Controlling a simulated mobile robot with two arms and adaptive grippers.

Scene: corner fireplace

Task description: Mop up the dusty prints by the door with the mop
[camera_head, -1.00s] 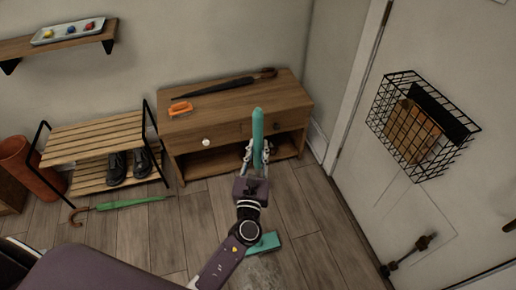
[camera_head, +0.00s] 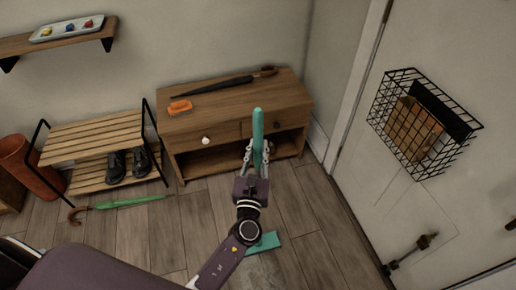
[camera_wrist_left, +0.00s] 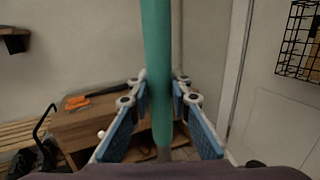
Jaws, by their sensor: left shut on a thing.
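The teal mop handle (camera_head: 258,127) stands nearly upright in my left gripper (camera_head: 257,160). The gripper is shut on it, with one finger on each side of the handle. In the left wrist view the handle (camera_wrist_left: 157,70) runs between the blue finger pads of the left gripper (camera_wrist_left: 160,105). The flat teal mop head (camera_head: 264,243) is at the floor below, partly hidden behind my left arm. A pale dusty patch (camera_head: 262,272) shows on the floor just in front of the mop head. My right gripper is not in view.
A wooden cabinet (camera_head: 190,137) with a dark umbrella (camera_head: 222,86) and an orange brush (camera_head: 179,107) on top stands behind the mop. A green umbrella (camera_head: 132,202) lies on the floor at left. The door (camera_head: 400,200) with a wire basket (camera_head: 420,125) is at right.

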